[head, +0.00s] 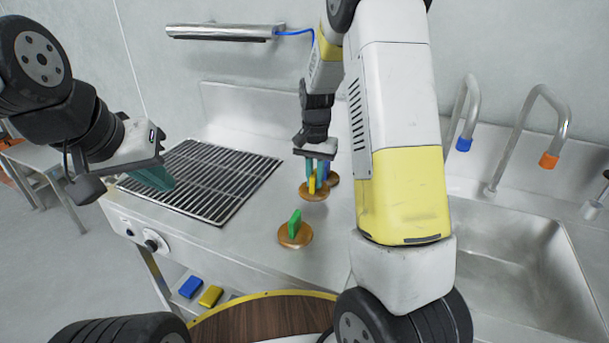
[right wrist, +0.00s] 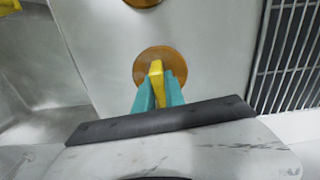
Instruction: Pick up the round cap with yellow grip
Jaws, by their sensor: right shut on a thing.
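The round cap with yellow grip (head: 313,192) is a brown wooden disc with an upright yellow handle, on the steel counter right of the grill. It also shows in the right wrist view (right wrist: 156,68). My right gripper (head: 318,172) comes down from above, its teal fingers shut on the yellow grip. In the right wrist view the fingers (right wrist: 159,92) sit on both sides of the grip. I cannot tell whether the disc touches the counter. My left gripper (head: 150,178) is over the grill's left side, holding nothing visible; its finger gap is not clear.
A round cap with green grip (head: 295,233) lies nearer on the counter. Another, with blue grip (head: 326,168), is partly hidden behind the right gripper. A black grill (head: 205,180) is at left, a sink (head: 530,260) with taps at right. Blue and yellow blocks (head: 210,296) lie below.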

